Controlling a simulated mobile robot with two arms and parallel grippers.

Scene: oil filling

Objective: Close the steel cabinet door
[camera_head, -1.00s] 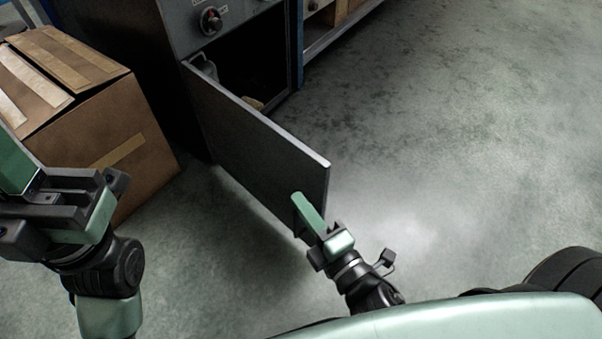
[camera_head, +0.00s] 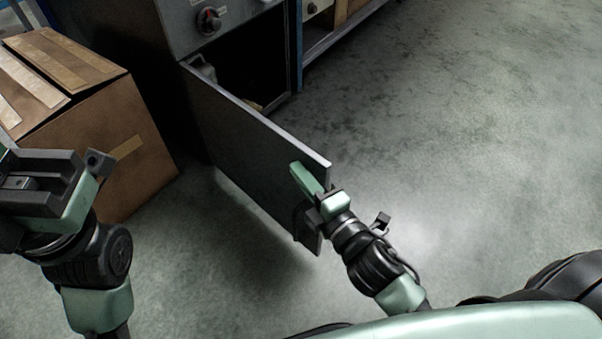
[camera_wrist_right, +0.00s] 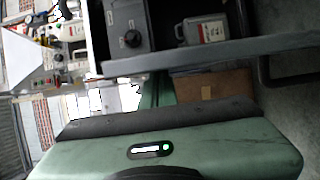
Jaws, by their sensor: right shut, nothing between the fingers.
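The steel cabinet door (camera_head: 240,130) stands wide open in the head view. It is hinged at the left of the dark cabinet opening (camera_head: 245,65) and swings out toward the lower right. My right gripper (camera_head: 296,170) is shut and empty. Its green fingers overlap the door's near face by the free edge; I cannot tell whether they touch it. In the right wrist view, the door's edge (camera_wrist_right: 215,53) crosses above the green fingers (camera_wrist_right: 156,90). My left gripper (camera_head: 45,185) is at the left, partly cut off, away from the door.
A cardboard box (camera_head: 95,140) stands on the floor left of the door. A grey canister (camera_wrist_right: 204,30) is inside the cabinet. The concrete floor (camera_head: 450,130) to the right is clear.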

